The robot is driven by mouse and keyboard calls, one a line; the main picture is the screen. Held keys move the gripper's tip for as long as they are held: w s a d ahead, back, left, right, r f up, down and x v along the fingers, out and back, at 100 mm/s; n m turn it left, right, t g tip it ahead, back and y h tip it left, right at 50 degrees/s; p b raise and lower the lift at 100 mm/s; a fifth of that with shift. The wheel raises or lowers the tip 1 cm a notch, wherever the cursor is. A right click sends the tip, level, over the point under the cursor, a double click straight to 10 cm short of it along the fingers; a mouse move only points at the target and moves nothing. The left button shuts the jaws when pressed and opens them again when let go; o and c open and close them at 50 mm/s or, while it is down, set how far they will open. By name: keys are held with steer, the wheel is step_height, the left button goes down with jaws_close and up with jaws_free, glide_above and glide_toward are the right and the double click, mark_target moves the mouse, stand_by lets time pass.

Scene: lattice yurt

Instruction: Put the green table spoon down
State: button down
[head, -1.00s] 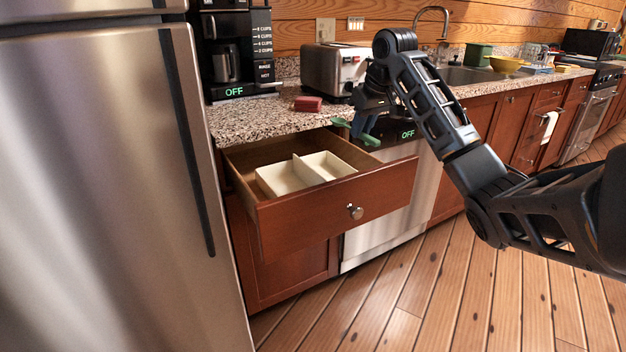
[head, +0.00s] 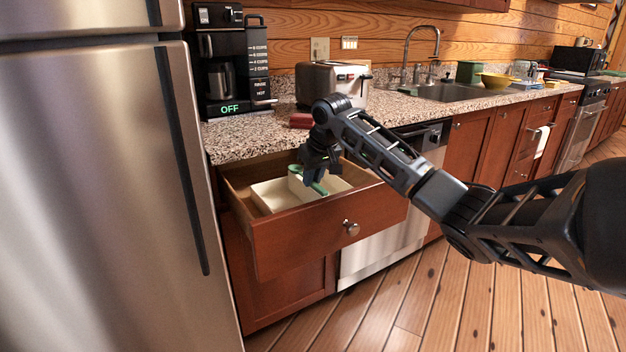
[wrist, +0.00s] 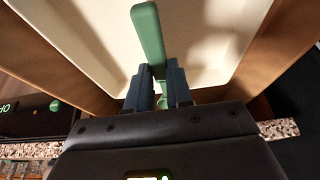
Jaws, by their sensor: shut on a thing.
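The green table spoon is in my gripper (wrist: 160,88), which is shut on it. In the wrist view the green spoon handle (wrist: 149,35) sticks out past the two blue-grey fingers, over the cream tray (wrist: 88,28). In the head view the spoon (head: 316,187) shows below my gripper (head: 312,174), at the open drawer (head: 300,238). The cream divided tray (head: 268,196) lies inside that drawer. The spoon is over or within the tray; I cannot tell whether it touches the tray's floor. My fingers hide the spoon's middle.
The granite counter (head: 240,138) above the drawer holds a coffee maker (head: 225,60), a toaster (head: 330,84) and a red block (head: 300,120). The fridge (head: 90,190) stands close at left. A dishwasher (head: 375,245) is right of the drawer. The wooden floor in front is clear.

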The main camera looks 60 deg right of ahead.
steer(key=shift+f, duration=0.25)
steer(key=shift+f, duration=0.2)
steer(key=c, duration=1)
jaws_free()
steer(key=p+v, duration=0.1)
steer(key=v, duration=1.1)
steer(key=shift+r, duration=0.2)
